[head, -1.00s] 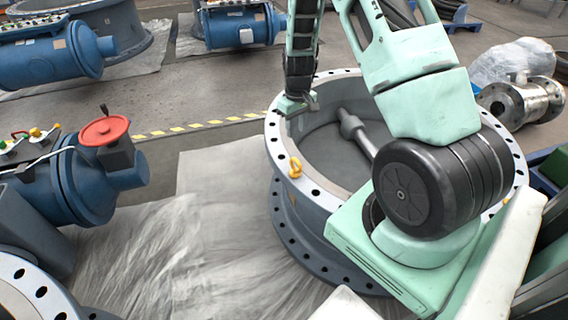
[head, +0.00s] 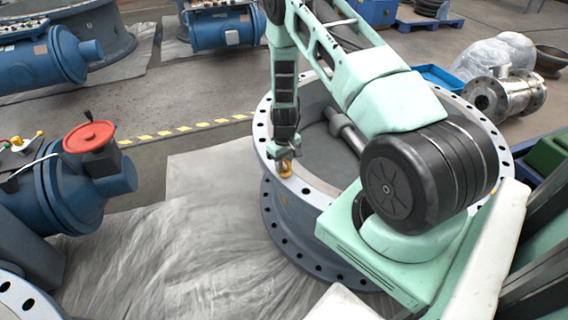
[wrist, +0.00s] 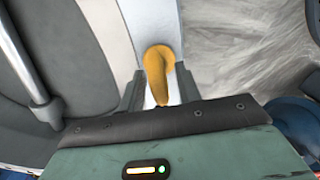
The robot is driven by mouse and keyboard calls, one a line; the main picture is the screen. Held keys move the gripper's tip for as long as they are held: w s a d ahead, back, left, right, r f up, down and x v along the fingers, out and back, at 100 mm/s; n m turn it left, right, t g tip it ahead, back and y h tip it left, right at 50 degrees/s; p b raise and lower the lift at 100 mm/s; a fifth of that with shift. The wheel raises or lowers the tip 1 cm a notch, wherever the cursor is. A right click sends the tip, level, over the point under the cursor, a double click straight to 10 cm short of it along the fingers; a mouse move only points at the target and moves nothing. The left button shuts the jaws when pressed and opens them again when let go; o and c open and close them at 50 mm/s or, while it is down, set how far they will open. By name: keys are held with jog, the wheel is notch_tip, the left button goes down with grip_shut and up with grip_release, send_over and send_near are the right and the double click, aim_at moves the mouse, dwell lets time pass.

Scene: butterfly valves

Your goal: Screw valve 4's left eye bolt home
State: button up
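The yellow left eye bolt (head: 285,170) stands on the top flange of the large grey valve (head: 262,128), at its left side in the head view. My gripper (head: 283,152) is over the eye bolt and points down at it. In the wrist view, the eye bolt (wrist: 158,74) sits between the two dark fingers of my gripper (wrist: 159,90). Narrow gaps seem to show beside it, so the fingers look open around it. The bolt's thread and seat are hidden.
The valve's grey shaft (head: 346,130) crosses its bore near my arm. A blue actuator with a red handwheel (head: 89,136) stands at the left. Plastic sheeting (head: 205,235) covers the floor between them. A metal pipe fitting (head: 505,92) lies at the right.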

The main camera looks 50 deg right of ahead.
grip_shut()
